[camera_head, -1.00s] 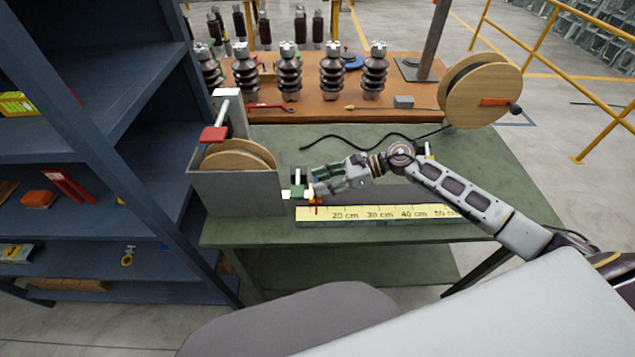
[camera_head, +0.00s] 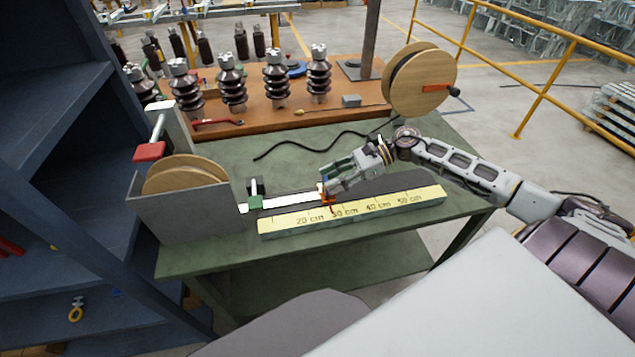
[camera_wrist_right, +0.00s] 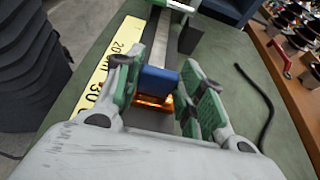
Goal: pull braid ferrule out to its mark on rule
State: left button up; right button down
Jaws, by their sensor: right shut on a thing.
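My right gripper (camera_head: 328,192) is shut on the ferrule, which shows as a blue block (camera_wrist_right: 158,80) between the green fingers in the right wrist view. An orange piece (camera_wrist_right: 153,103) sits just below it. The flat silvery braid (camera_head: 290,202) runs straight from the grey spool box (camera_head: 185,212) to the ferrule. The yellow rule (camera_head: 390,207) lies along the front of the bench, with labels from 20 to 50 cm. The orange piece is beside the rule, just left of the 30 cm label. The mark itself is not clear. My left gripper is not in view.
A black cable (camera_head: 310,147) lies behind the braid, leading towards a wooden reel (camera_head: 422,85). Brown insulators (camera_head: 232,88) stand on the orange bench behind. A blue shelf (camera_head: 75,150) stands at left. The green bench is clear at right.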

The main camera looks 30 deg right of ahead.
jog(key=s+d, duration=0.1)
jog(key=d, duration=0.2)
jog(key=s+d, duration=0.1)
jog(key=d, duration=0.3)
jog(key=s+d+p, duration=0.1)
jog(key=d, duration=0.3)
jog(key=shift+s+d, duration=0.1)
jog(key=shift+d, duration=0.05)
jog(key=shift+s+d, duration=0.25)
jog(key=shift+d, duration=0.65)
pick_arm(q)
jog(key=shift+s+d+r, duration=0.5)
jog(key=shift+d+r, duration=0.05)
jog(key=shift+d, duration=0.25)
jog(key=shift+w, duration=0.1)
pick_arm(e)
jog(key=c, duration=0.9)
grip_release()
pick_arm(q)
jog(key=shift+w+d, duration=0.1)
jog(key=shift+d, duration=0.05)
pick_arm(e)
jog(key=shift+d, duration=0.1)
